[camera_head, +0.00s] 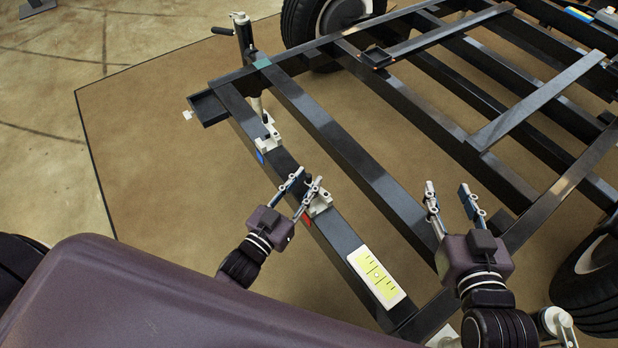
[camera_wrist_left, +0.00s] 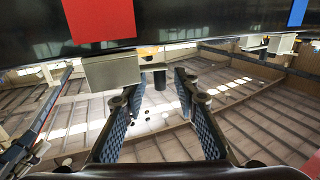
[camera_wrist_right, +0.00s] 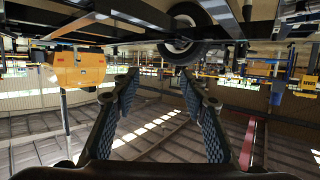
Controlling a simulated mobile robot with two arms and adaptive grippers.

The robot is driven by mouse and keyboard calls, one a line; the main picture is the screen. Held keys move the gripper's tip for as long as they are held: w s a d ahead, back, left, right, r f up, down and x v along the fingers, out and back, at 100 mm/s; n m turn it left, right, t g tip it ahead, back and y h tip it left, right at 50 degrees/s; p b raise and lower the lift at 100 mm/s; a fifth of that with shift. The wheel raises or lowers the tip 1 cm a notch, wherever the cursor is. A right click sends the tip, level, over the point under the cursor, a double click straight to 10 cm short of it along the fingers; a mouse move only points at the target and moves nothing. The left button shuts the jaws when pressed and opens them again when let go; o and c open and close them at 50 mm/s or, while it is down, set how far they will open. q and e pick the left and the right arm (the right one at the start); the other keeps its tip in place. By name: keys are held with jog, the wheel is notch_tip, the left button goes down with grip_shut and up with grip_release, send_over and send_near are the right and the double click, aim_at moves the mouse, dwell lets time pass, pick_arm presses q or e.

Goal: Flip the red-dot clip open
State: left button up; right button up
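The red-dot clip (camera_head: 320,203) is a light grey fitting on the black frame beam, beside a red square (camera_head: 306,219). In the left wrist view its block (camera_wrist_left: 112,71) and dark knob (camera_wrist_left: 160,79) show below the beam and the red square (camera_wrist_left: 100,19). My left gripper (camera_head: 308,180) is at this clip. Its fingers are apart, with the dark knob showing between their tips; I see no firm contact. My right gripper (camera_head: 446,188) is open and empty, above the frame at the right.
A similar clip (camera_head: 269,139) with a blue mark (camera_head: 260,156) sits farther along the same beam. A white and yellow panel (camera_head: 377,276) lies on the beam nearer me. A crank post (camera_head: 243,38) stands at the far corner. Black bars and wheels (camera_head: 598,262) fill the right.

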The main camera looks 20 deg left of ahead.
pick_arm(q)
jog(key=shift+x, duration=0.8)
pick_arm(e)
jog(key=shift+w+a+r+t+y, duration=0.15)
jog(key=shift+w+r+t, duration=0.1)
jog(key=shift+r, duration=0.25)
jog(key=shift+w+a+r+t+y, duration=0.15)
jog(key=shift+r+t, duration=0.1)
jog(key=shift+r, duration=0.2)
pick_arm(q)
jog(key=shift+c, duration=0.3)
pick_arm(e)
jog(key=shift+d, duration=0.1)
pick_arm(q)
grip_shut()
pick_arm(e)
jog(key=shift+s, duration=0.1)
